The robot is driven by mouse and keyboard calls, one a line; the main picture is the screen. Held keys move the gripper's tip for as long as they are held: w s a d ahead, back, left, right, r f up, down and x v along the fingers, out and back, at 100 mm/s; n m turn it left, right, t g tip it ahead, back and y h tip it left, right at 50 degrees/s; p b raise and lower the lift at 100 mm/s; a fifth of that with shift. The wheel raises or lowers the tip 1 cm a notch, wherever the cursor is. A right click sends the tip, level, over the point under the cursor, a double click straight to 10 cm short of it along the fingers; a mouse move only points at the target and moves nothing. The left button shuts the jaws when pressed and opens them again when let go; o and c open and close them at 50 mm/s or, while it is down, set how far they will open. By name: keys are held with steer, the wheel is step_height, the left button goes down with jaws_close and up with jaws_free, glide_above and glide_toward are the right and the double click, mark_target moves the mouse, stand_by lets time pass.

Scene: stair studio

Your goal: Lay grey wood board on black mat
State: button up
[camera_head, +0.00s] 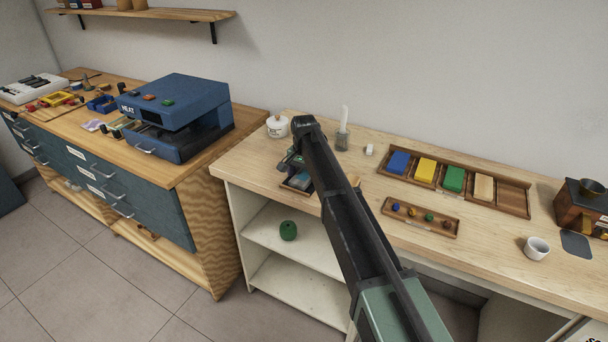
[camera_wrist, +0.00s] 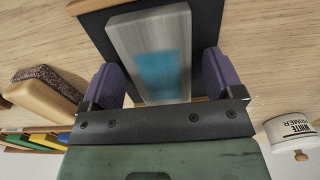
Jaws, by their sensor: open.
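The grey wood board (camera_wrist: 120,38), with a blue patch on its face, lies over the black mat (camera_wrist: 209,28) in the wrist view. The mat has a wooden edge. My gripper (camera_wrist: 160,77) has its purple fingers apart, one on each side of the board, with a small gap showing on both sides. The board's near end is hidden by the gripper's body. In the head view my gripper (camera_head: 292,161) is low over the left part of the pale bench, and my arm hides much of the mat and board there.
A white primer pot (camera_head: 277,126) stands behind the gripper; it also shows in the wrist view (camera_wrist: 292,133). A candle holder (camera_head: 342,138) stands behind my arm. A tray of coloured blocks (camera_head: 514,198) and a small tray of knobs (camera_head: 420,217) lie to the right.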

mark_target(305, 176)
step_height(305, 176, up, 12)
steer(key=p, duration=1.2)
steer(key=shift+r, duration=0.15)
steer(key=s+d+n, duration=0.1)
steer(key=s+d, duration=0.6)
steer(key=s, duration=0.4)
steer(key=s+d+n, duration=0.2)
steer(key=s+d, duration=0.6)
steer(key=s, duration=0.4)
steer(key=s+d+n, duration=0.1)
steer(key=s+d, duration=0.7)
steer(key=s, duration=0.4)
steer(key=shift+s+d+n, duration=0.2)
steer(key=shift+n, duration=0.2)
